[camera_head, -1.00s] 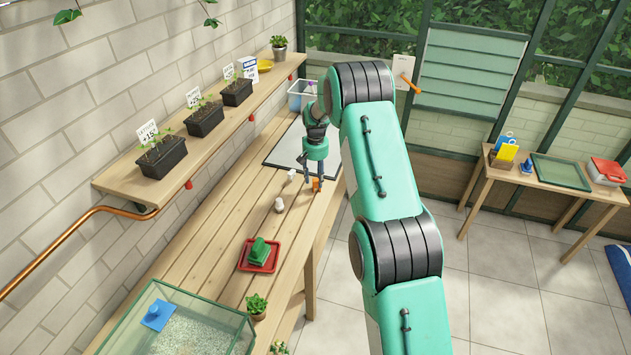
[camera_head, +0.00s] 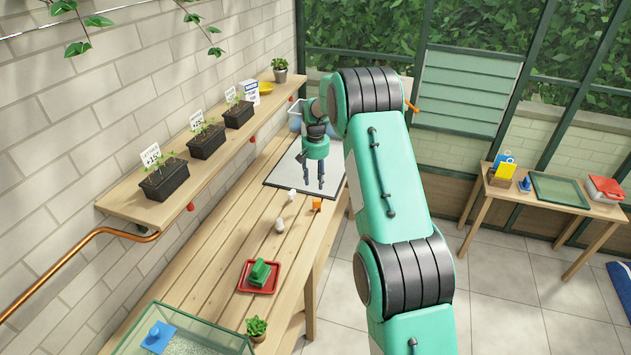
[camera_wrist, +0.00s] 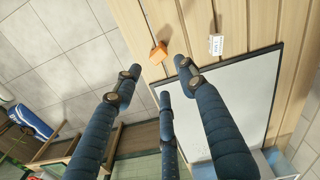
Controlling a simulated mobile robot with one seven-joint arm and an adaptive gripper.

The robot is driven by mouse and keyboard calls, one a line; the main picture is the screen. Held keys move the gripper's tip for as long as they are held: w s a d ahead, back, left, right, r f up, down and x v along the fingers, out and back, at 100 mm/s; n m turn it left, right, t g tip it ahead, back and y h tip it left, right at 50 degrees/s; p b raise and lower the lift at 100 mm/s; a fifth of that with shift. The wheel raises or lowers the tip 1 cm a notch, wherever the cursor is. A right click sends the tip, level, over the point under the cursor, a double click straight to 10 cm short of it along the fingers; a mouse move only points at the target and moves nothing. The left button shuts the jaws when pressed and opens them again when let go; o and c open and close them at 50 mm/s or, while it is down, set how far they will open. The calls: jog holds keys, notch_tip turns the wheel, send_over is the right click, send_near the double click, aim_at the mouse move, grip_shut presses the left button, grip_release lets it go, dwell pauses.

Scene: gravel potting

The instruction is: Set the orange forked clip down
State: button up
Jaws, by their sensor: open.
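The orange forked clip (camera_head: 317,204) sits on the wooden bench near its right edge, just in front of the grey-white mat. It also shows in the wrist view (camera_wrist: 158,53) as a small orange block on the planks, beyond my fingertips. My gripper (camera_head: 314,186) hangs over the near part of the mat with its fingers pointing down. Its dark blue fingers (camera_wrist: 158,78) are spread, open and empty, and look apart from the clip. The clip's fork shape is too small to make out.
Two small white pieces (camera_head: 280,225) (camera_head: 292,195) stand left of the clip. A red tray (camera_head: 246,288) with a green object and a glass tank (camera_head: 232,340) are nearer. The mat (camera_head: 281,180) lies behind. Potted seedlings line the wall shelf (camera_head: 128,204).

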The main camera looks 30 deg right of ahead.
dwell(0.4)
jog(key=s+a+r+n+t, duration=0.1)
jog(key=s+a+r, duration=0.5)
jog(key=r, duration=0.4)
jog(key=s+a+r+t, duration=0.1)
jog(key=s+a+r, duration=0.3)
jog(key=s+r, duration=0.45)
jog(key=s+a+r+n+t, duration=0.1)
jog(key=s+a+r, duration=0.5)
jog(key=r, duration=0.5)
jog(key=s+a+r+n+t, duration=0.1)
jog(key=s+a+r, duration=0.1)
jog(key=s, duration=0.7)
jog(key=s+a+r, duration=0.3)
jog(key=s, duration=0.6)
jog(key=s+a+f, duration=0.1)
jog(key=s+f, duration=0.1)
jog(key=s, duration=0.5)
jog(key=s+a+f+n+t, duration=0.1)
jog(key=s+a, duration=0.1)
jog(key=s, duration=0.6)
jog(key=shift+s+f+t, duration=0.25)
jog(key=shift+f+t, duration=0.05)
jog(key=shift+f, duration=0.05)
